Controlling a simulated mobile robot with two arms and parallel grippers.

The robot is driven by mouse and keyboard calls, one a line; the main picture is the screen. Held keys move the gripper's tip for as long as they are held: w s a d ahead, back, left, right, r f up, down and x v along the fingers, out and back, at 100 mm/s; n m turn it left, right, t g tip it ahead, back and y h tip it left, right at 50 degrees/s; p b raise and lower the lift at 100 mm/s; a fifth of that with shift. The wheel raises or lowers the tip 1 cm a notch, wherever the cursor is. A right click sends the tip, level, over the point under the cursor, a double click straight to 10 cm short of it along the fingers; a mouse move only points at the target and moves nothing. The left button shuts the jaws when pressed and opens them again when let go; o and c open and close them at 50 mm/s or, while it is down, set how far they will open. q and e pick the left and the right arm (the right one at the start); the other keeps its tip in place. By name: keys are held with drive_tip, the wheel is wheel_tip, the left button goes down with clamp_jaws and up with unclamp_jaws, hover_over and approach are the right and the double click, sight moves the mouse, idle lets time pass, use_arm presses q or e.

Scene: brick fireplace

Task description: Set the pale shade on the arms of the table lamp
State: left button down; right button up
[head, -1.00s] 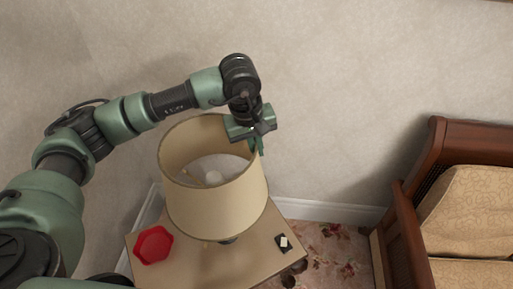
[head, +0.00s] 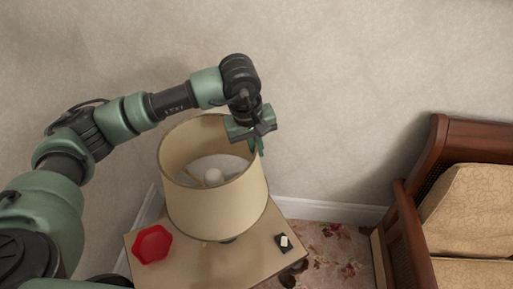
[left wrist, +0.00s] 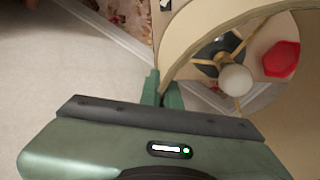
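The pale shade (head: 218,210) is a beige open drum above the side table, around the lamp's white bulb (head: 215,175). My left gripper (head: 257,145) is shut on the shade's rim at its far right side. In the left wrist view the rim of the shade (left wrist: 195,42) runs between the two fingers (left wrist: 163,92). That view looks down through the shade at the table lamp's bulb (left wrist: 235,80), its thin brass-coloured arms (left wrist: 239,47) and a dark base (left wrist: 211,52). I cannot tell whether the shade touches the arms. My right gripper is not in view.
The small wooden side table (head: 240,262) holds a red dish (head: 151,244) at left and a small black-and-white item (head: 284,242) at right. A wall stands close behind. A wooden sofa with patterned cushions (head: 470,210) is at right, with floral carpet (head: 332,250) between.

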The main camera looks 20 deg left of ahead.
use_arm(q)
drive_tip(key=shift+f+b, duration=0.3)
drive_tip(key=shift+b, duration=0.2)
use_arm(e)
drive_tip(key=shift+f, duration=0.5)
use_arm(q)
drive_tip(key=shift+b, duration=0.7)
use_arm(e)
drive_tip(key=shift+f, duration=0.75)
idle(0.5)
use_arm(q)
drive_tip(key=shift+s+a+f+b, duration=0.1)
drive_tip(key=shift+a+f+b, duration=0.3)
drive_tip(key=shift+b, duration=0.35)
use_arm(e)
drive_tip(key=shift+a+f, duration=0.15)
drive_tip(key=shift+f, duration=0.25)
use_arm(q)
drive_tip(key=c, duration=1.6)
unclamp_jaws()
drive_tip(key=shift+d+f, duration=0.1)
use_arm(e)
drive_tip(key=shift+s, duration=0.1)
